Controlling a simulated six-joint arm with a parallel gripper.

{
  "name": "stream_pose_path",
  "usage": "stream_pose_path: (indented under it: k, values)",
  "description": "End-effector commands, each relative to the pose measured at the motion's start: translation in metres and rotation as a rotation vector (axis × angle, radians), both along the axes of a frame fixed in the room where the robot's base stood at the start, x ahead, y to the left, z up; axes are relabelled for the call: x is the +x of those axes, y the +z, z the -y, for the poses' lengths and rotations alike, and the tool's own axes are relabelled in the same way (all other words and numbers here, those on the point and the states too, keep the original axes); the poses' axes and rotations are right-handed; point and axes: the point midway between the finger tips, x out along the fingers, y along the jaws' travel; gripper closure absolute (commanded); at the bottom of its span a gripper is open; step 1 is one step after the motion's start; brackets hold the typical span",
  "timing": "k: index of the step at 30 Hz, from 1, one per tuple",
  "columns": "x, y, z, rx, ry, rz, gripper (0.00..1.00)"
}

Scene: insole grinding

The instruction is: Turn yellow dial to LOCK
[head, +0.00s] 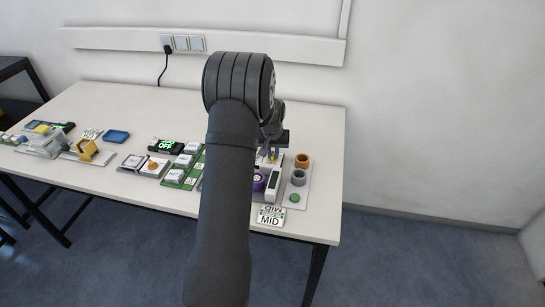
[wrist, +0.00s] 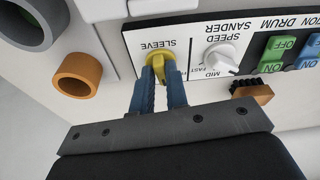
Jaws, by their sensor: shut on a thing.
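The yellow dial (wrist: 158,64) sits below the printed word SLEEVE on the white and black control panel (wrist: 188,44) in the wrist view. My gripper (wrist: 160,78) has its two blue fingers on either side of the dial, shut on it. The dial's pointer and any LOCK mark are hidden or too small to read. In the head view my gripper (head: 272,154) is at the sander at the table's right end, mostly hidden behind my arm.
An orange ring (wrist: 78,75) and a grey ring (wrist: 28,24) stand at the other side.

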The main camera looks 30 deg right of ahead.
Motion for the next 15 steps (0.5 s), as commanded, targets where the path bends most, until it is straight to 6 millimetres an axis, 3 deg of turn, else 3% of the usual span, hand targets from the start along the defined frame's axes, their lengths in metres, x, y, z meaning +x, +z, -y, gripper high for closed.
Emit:
stream_pose_path:
  k: [15]
  values:
    - [-0.0019, 0.0017, 0.0051, -0.007, -0.428, 0.002, 0.93]
